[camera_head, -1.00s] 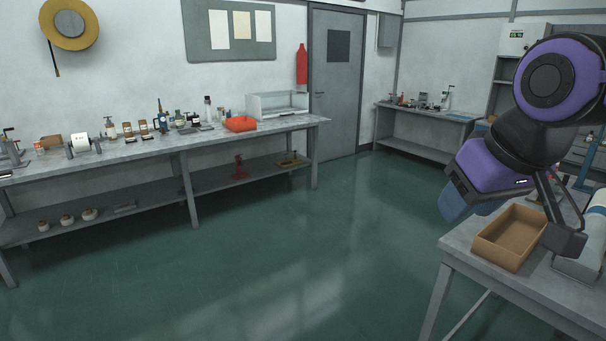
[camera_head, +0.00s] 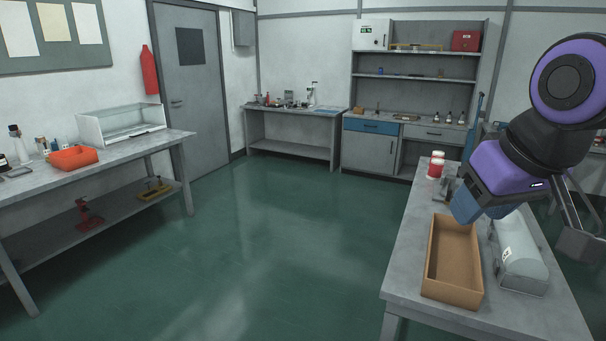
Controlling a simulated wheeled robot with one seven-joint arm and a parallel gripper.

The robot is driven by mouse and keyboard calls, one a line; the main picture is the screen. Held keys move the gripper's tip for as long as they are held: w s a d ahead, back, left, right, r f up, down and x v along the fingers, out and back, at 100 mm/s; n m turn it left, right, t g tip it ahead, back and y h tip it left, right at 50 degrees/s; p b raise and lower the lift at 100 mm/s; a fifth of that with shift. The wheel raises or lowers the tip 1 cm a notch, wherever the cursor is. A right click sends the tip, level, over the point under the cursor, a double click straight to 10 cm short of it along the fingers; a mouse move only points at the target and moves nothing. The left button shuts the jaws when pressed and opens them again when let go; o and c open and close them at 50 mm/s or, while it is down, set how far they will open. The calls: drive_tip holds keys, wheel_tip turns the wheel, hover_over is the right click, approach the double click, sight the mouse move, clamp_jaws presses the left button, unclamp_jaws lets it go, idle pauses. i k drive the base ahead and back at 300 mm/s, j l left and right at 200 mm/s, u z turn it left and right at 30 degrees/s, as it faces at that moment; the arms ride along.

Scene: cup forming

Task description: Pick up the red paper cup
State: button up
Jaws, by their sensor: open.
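Red cups with white rims (camera_head: 435,168) stand at the far end of the grey workbench on the right, left of my arm. They look like two cups close together, one behind the other.
An open brown box (camera_head: 438,285) lies on the near part of this bench, with a grey rounded machine (camera_head: 522,262) to its right. The green floor (camera_head: 285,235) between is clear.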

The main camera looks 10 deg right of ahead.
sight(434, 172)
drive_tip(key=i+j+z, duration=0.2)
drive_tip(key=z, duration=0.25)
drive_tip(key=i+j+z, duration=0.65)
drive_tip(key=z, duration=0.2)
